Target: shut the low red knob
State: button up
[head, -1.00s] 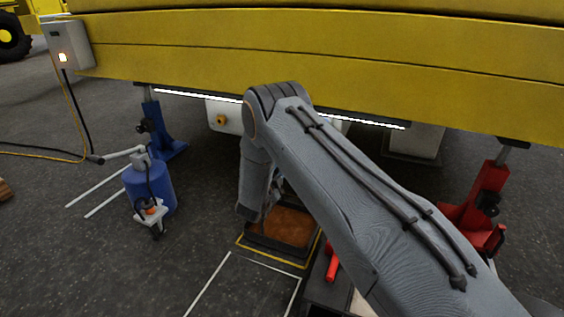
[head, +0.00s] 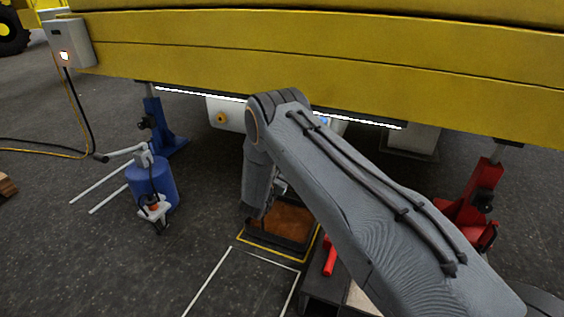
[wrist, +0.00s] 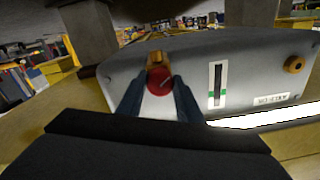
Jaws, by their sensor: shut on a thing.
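The red knob (wrist: 158,80) is round, with a pale line across its face. In the wrist view it sits on a pale grey panel (wrist: 205,52), with a brass-coloured fitting (wrist: 156,58) just above it. My gripper (wrist: 159,87) has its two dark fingers at the left and right of the knob, shut on it. In the head view the panel (head: 221,114) shows under the yellow boom; my arm hides the knob and my gripper's fingertips there.
Right of the knob are a sight gauge (wrist: 217,84) with a green band and a brass plug (wrist: 293,64). A brown-filled tray (head: 283,219) lies on the floor below. A blue stand (head: 160,125) and a red stand (head: 480,195) flank the space.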

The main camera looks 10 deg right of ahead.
jog(key=shift+n, duration=0.9)
jog(key=o, duration=1)
jog(key=shift+o, duration=0.2)
jog(key=p+v, duration=0.2)
jog(key=v, duration=0.5)
jog(key=shift+s+a+p, duration=0.15)
jog(key=shift+s+p, duration=0.25)
jog(key=shift+r, duration=0.1)
